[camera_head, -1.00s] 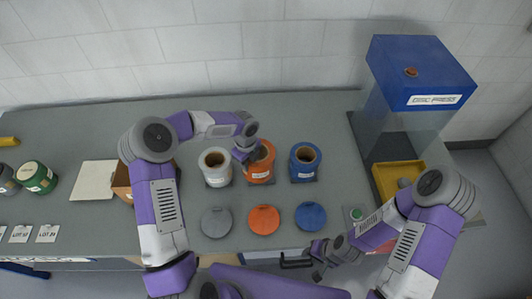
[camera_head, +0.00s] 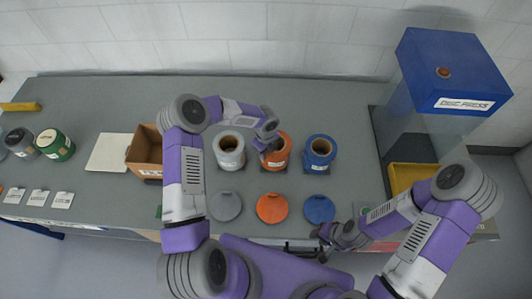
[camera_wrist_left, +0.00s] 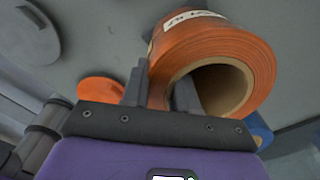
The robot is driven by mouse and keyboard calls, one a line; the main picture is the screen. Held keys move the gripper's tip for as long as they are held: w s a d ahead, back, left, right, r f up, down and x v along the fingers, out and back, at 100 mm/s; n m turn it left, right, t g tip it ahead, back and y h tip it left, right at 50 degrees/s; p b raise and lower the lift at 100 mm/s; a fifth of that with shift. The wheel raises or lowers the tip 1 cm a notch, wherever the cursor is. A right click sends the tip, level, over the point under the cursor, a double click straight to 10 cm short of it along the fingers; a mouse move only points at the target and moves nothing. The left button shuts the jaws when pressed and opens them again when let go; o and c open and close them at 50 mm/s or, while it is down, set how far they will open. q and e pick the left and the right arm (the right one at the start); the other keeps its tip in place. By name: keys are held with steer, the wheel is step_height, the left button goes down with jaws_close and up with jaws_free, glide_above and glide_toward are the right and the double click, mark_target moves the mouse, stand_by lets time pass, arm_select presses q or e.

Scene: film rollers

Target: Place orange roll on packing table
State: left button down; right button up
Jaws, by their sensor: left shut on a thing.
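The orange roll (camera_head: 280,154) stands upright on a dark square base between a white roll and a blue roll in the head view. My left gripper (camera_head: 265,147) is at its left side. In the left wrist view my left gripper (camera_wrist_left: 160,92) has one finger outside the orange roll (camera_wrist_left: 225,52) and one inside its hollow core, shut on the roll's wall.
The white roll (camera_head: 228,153) and blue roll (camera_head: 320,152) stand close on either side. Grey, orange (camera_head: 272,208) and blue discs lie in front. A cardboard box (camera_head: 144,152) and pale board (camera_head: 108,152) are left. The disc press (camera_head: 450,75) stands right.

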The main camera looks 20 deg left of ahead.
arm_select(q)
steer(key=shift+w+f, duration=0.1)
steer(key=shift+f, duration=0.65)
steer(key=shift+f, duration=0.1)
steer(key=c, duration=0.9)
jaws_free()
steer(key=shift+o, duration=0.2)
